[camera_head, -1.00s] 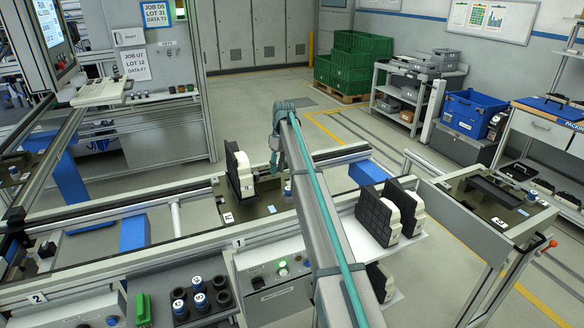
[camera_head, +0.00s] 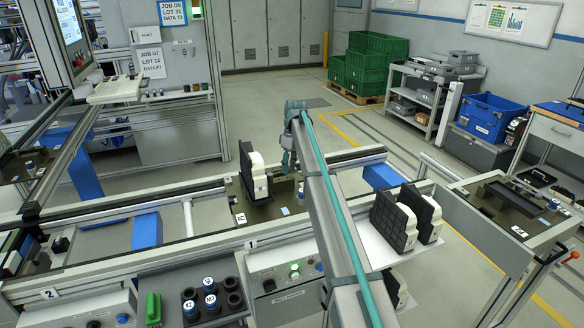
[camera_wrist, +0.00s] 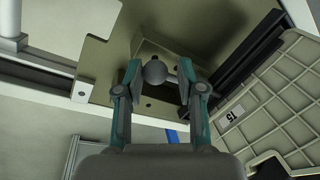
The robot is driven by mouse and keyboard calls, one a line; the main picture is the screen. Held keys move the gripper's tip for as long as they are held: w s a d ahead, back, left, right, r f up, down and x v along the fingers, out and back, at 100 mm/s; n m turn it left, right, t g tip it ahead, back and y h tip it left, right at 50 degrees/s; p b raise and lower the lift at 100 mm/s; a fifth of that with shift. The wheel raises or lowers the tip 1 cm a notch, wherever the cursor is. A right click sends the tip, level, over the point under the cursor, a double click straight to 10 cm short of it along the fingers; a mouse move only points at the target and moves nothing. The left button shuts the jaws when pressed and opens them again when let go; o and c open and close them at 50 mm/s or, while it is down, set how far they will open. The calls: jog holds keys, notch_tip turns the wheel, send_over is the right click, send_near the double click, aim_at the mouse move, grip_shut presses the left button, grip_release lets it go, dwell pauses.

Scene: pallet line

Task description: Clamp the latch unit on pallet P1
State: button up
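The pallet (camera_head: 240,208) at the middle station is a dark olive plate on the rails; its small label is too small to read. An upright unit with a black ribbed face and a white body (camera_head: 254,172), likely the latch unit, stands on it. My gripper (camera_head: 288,163) is low over the pallet, right of this unit, partly hidden by my arm. In the wrist view my gripper (camera_wrist: 159,70) is open, with a fingertip on each side of a grey round knob (camera_wrist: 155,73). Gaps show beside the knob. The olive plate (camera_wrist: 112,55) lies behind it.
A light ribbed panel (camera_wrist: 277,107) stands close on the right in the wrist view. Two similar black-and-white units (camera_head: 405,215) stand on a white shelf right of my arm. Another pallet (camera_head: 490,205) lies at the far right. A control box (camera_head: 290,275) with a lit green button is in front.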

jog(key=o, duration=0.3)
jog(key=shift+a, duration=0.45)
jog(key=shift+d, duration=0.35)
jog(key=shift+w+d+r, duration=0.15)
jog(key=shift+r, duration=0.4)
jog(key=r, duration=0.3)
jog(key=w+r, duration=0.1)
jog(key=r, duration=0.3)
jog(key=d+r, duration=0.1)
jog(key=r, duration=0.2)
jog(key=shift+w+r, duration=0.25)
jog(key=shift+r, duration=0.05)
jog(key=shift+d, duration=0.1)
